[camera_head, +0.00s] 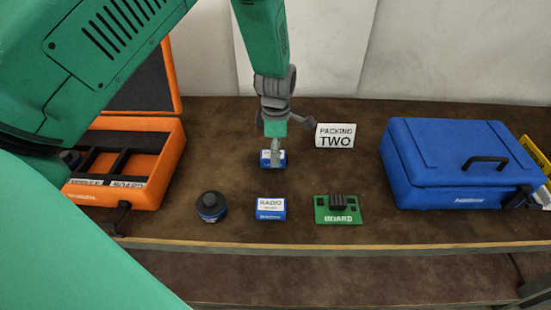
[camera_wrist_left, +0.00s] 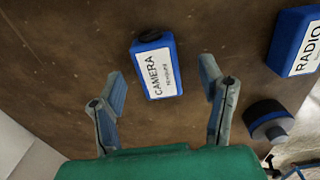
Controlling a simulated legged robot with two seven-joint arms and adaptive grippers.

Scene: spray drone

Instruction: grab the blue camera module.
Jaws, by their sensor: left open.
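The blue camera module (camera_head: 266,160) lies on the brown bench, behind the radio, partly hidden by my left gripper (camera_head: 275,142). In the left wrist view the blue camera module (camera_wrist_left: 158,68) shows its white CAMERA label and a dark round lens at one end. My left gripper (camera_wrist_left: 162,74) is open, with one finger to each side of the module in that view. There is a visible gap between the module and both fingers, so it is not held. My right gripper is not in view.
A round black-and-blue part (camera_head: 211,206), a blue radio (camera_head: 270,208) and a green board (camera_head: 338,208) stand along the front edge. An open orange case (camera_head: 160,160) is left, a closed blue case (camera_head: 440,165) right. A PACKING TWO sign (camera_head: 335,135) stands behind.

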